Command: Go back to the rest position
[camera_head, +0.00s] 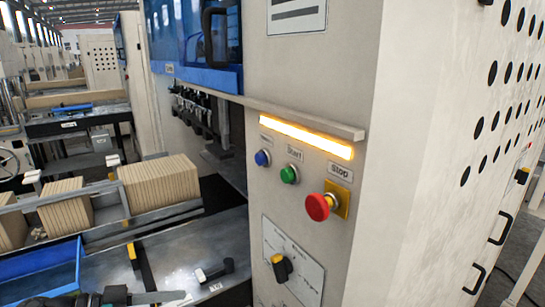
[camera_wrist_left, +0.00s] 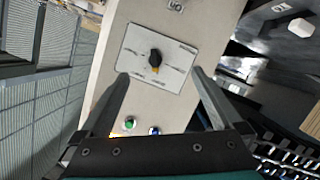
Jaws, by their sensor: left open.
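My left gripper (camera_head: 150,297) shows at the bottom edge of the head view, partly cut off, in front of the machine's grey work surface. In the left wrist view its two fingers (camera_wrist_left: 161,74) are spread apart with nothing between them. Beyond them is the machine's white panel with a black and yellow rotary knob (camera_wrist_left: 155,60) on a light plate. The knob also shows in the head view (camera_head: 281,267), to the right of the gripper and apart from it. My right gripper is in neither view.
The panel carries a blue button (camera_head: 262,158), a green button (camera_head: 289,174), a red stop button (camera_head: 319,207) and a lit orange bar (camera_head: 306,136). A blue tray (camera_head: 45,262) and stacks of brown cardboard (camera_head: 158,182) stand at left. A small black handle (camera_head: 215,270) sits on the grey surface.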

